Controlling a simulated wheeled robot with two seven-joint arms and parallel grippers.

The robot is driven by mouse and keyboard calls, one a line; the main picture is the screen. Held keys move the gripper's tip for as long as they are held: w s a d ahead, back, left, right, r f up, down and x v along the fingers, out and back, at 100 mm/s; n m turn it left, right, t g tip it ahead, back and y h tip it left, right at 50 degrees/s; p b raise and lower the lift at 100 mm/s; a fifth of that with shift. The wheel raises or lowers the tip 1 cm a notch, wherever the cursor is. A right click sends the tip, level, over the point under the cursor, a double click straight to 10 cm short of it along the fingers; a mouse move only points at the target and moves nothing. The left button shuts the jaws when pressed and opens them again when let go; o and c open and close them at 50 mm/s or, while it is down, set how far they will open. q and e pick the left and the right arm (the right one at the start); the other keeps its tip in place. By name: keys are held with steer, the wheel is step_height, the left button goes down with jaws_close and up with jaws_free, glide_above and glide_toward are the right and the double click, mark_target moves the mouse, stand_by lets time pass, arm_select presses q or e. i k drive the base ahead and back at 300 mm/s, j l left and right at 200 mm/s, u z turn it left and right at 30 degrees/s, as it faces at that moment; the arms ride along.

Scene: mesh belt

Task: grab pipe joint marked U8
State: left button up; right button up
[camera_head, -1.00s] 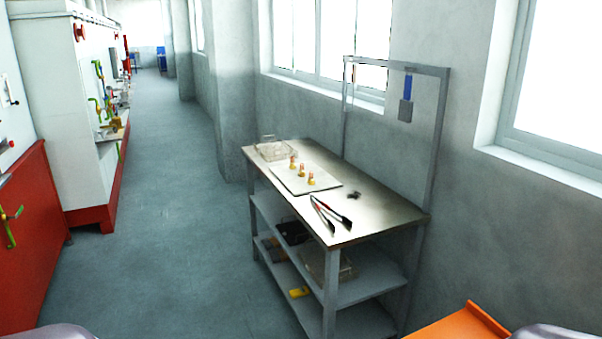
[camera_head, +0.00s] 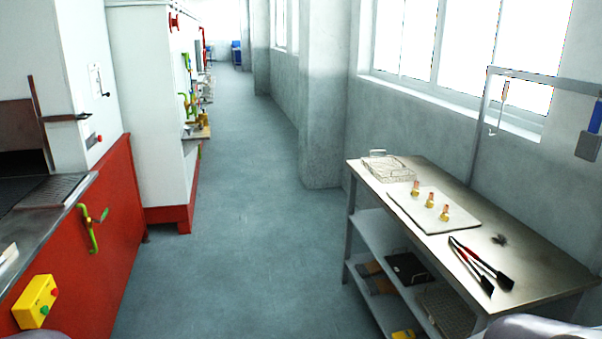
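Several small brass and copper-coloured pipe joints stand upright in a diagonal row on a pale mat (camera_head: 410,204) on the metal workbench (camera_head: 520,266) at the right. The far one (camera_head: 416,188), the middle one (camera_head: 430,200) and the near one (camera_head: 445,213) are apart from each other. Any marking such as U8 is too small to read. Neither gripper shows; only rounded grey parts of my own body show at the bottom left and bottom right corners.
A wire basket (camera_head: 388,168) and black-and-red tongs (camera_head: 480,266) lie on the workbench. A red and white machine (camera_head: 100,230) with a yellow button box (camera_head: 36,302) stands at left. The grey floor (camera_head: 240,240) between is clear.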

mark_target(430, 204)
steer(key=i+j, duration=0.1)
steer(key=i, duration=0.4)
steer(key=i+j+z, duration=0.1)
steer(key=i, duration=0.35)
steer(key=i+j, duration=0.1)
steer(key=i, duration=0.4)
steer(key=i+j, duration=0.15)
steer(key=i, duration=0.35)
steer(key=l+z, duration=0.05)
